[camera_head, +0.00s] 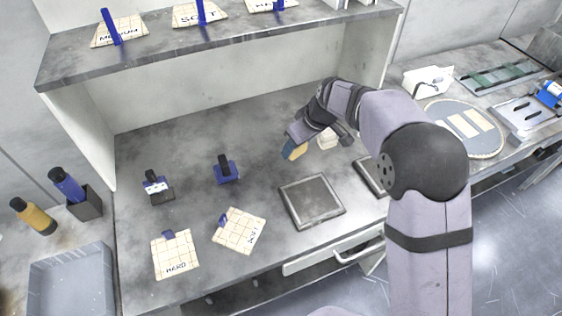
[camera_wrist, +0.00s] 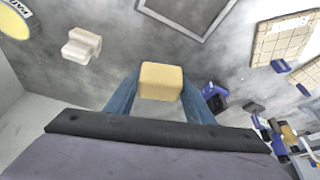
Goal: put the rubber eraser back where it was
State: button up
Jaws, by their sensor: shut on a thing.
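The rubber eraser, a tan-yellow block (camera_head: 294,151), is between the fingers of my gripper (camera_head: 297,143), above the grey bench behind the square metal plate. In the wrist view the eraser (camera_wrist: 161,80) sits between the two blue fingers of my gripper (camera_wrist: 160,92), which are shut on its sides. Grey bench surface shows beyond it. The gap between eraser and bench cannot be judged clearly. A small white block (camera_head: 327,139) stands just right of my gripper; it also shows in the wrist view (camera_wrist: 82,45). No marked place for the eraser can be told.
A framed square plate (camera_head: 312,201) lies in front, another (camera_head: 372,178) partly behind my arm. Two blue-black tools (camera_head: 226,170) (camera_head: 157,187) stand left. Tiles marked HARD (camera_head: 175,258) and another (camera_head: 239,232) lie in front. A shelf (camera_head: 220,38) overhangs the back. Bench between tools and plate is clear.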

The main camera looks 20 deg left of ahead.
jog(key=w+a+m+t, duration=0.1)
jog(key=w+a+m, duration=0.2)
jog(key=a, duration=0.3)
jog(key=shift+w+r+m+h+b, duration=0.2)
jog(key=shift+r+m+h+b, duration=0.15)
jog(key=shift+h+b, duration=0.1)
jog(key=shift+f+p, duration=1.75)
jog(key=shift+f, duration=3.25)
jog(key=shift+f, duration=0.15)
jog(key=o, duration=1.1)
jog(key=shift+r, duration=0.25)
jog(key=b+v, duration=0.3)
jog(key=v, duration=0.8)
jog(key=shift+s+d+r+b, duration=0.15)
jog(key=shift+d+r+b, duration=0.05)
jog(key=shift+r+b, duration=0.1)
